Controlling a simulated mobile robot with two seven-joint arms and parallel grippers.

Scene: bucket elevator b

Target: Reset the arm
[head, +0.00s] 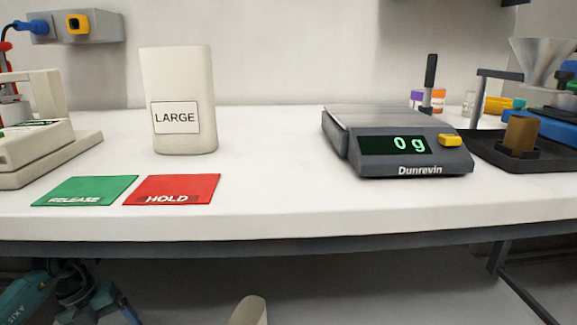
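My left arm shows at the bottom left of the head view, below the front edge of the bench. The end of it, where my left gripper (104,303) seems to be, is dark and partly cut off by the frame. I cannot make out its fingertips or whether it is open or shut. It is apart from everything on the bench top. My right arm and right gripper are not in view.
The white bench (270,215) holds a LARGE container (181,75), a green RELEASE card (85,188), a red HOLD card (171,187), a scale (415,162) reading 0 g, and a dark tray (535,160). A beige device (38,150) stands left. The bench centre is clear.

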